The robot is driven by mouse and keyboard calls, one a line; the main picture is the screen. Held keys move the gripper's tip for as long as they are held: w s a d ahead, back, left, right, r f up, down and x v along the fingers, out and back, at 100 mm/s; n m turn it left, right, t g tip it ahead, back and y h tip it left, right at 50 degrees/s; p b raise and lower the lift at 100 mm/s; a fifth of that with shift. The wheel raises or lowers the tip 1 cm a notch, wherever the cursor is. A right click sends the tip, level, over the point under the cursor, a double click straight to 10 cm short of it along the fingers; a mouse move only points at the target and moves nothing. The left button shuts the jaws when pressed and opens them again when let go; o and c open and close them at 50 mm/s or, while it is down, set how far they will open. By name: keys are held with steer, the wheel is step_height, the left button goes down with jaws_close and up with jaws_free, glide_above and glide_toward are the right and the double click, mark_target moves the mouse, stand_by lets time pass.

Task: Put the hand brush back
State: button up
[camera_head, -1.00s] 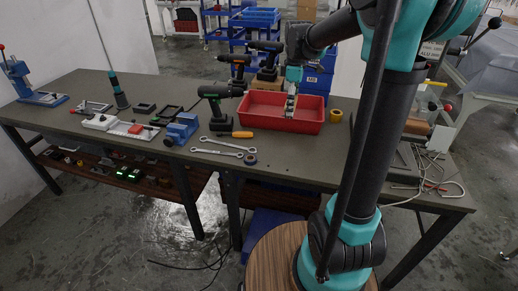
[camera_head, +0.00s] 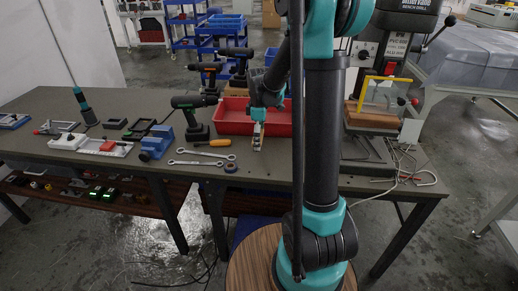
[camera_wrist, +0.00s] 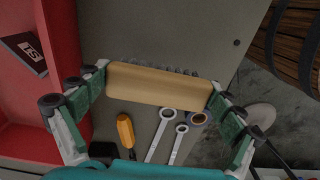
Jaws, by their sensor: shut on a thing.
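The hand brush (camera_wrist: 160,84), a tan wooden block with dark bristles showing along its far edge, is held crosswise between the fingers of my gripper (camera_wrist: 158,88) in the wrist view. Both fingers press on its ends. In the head view my gripper (camera_head: 257,138) hangs at the front side of the red tray (camera_head: 229,118). The brush cannot be made out clearly there. In the wrist view the red tray (camera_wrist: 62,60) lies left of the brush, and grey bench top shows beneath it.
An orange-handled screwdriver (camera_head: 213,143), two wrenches (camera_head: 202,157) and a tape roll (camera_head: 231,168) lie left of my gripper on the bench. A bench drill (camera_head: 385,75) stands at right. A small dark box (camera_wrist: 27,52) lies in the tray.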

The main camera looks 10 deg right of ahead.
mark_target(259, 155)
steer(key=shift+f, duration=2.55)
steer(key=shift+f, duration=0.1)
steer(key=o, duration=0.9)
